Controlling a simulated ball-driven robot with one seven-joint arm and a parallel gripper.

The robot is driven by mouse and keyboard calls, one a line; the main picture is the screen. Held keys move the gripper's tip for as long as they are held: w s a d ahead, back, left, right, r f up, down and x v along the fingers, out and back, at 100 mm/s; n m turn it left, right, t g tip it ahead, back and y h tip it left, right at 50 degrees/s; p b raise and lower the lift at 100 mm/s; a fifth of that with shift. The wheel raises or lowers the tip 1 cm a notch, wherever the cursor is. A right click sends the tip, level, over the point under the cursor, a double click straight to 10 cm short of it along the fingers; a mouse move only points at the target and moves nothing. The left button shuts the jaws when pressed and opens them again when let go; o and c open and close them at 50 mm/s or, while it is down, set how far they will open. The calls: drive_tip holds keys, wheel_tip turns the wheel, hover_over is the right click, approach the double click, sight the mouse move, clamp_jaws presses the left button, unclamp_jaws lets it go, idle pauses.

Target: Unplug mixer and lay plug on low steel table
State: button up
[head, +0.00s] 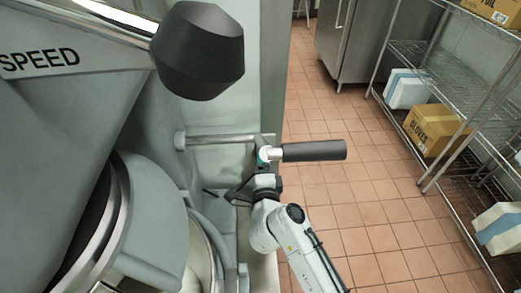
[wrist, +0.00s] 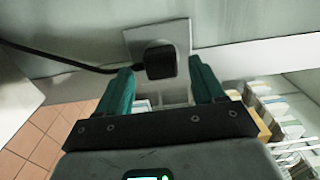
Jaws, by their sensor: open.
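In the wrist view a black plug (wrist: 160,62) sits against a pale wall plate (wrist: 135,42). Its black cord (wrist: 62,60) runs off to the left. My gripper (wrist: 160,66) is open, with one teal finger on each side of the plug. Gaps show between both fingers and the plug. The large grey mixer (head: 150,215) fills the left of the head view. My gripper (head: 265,158) is partly hidden there behind the mixer's bar, and the plug cannot be seen. I cannot clearly make out the low steel table.
A mixer bar with a black grip (head: 313,151) crosses above my wrist in the head view, and a black knob (head: 200,50) hangs nearer the camera. A wire shelf (head: 455,95) with boxes stands at right. The tiled floor (head: 365,190) between is clear.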

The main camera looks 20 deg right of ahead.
drive_tip(key=shift+x, duration=1.2)
drive_tip(key=shift+p, duration=0.95)
drive_tip(key=shift+c, duration=0.5)
drive_tip(key=shift+r, duration=0.1)
clamp_jaws()
drive_tip(key=shift+s, duration=0.1)
drive_tip(key=shift+p+v, duration=0.85)
drive_tip(key=shift+v, duration=2.1)
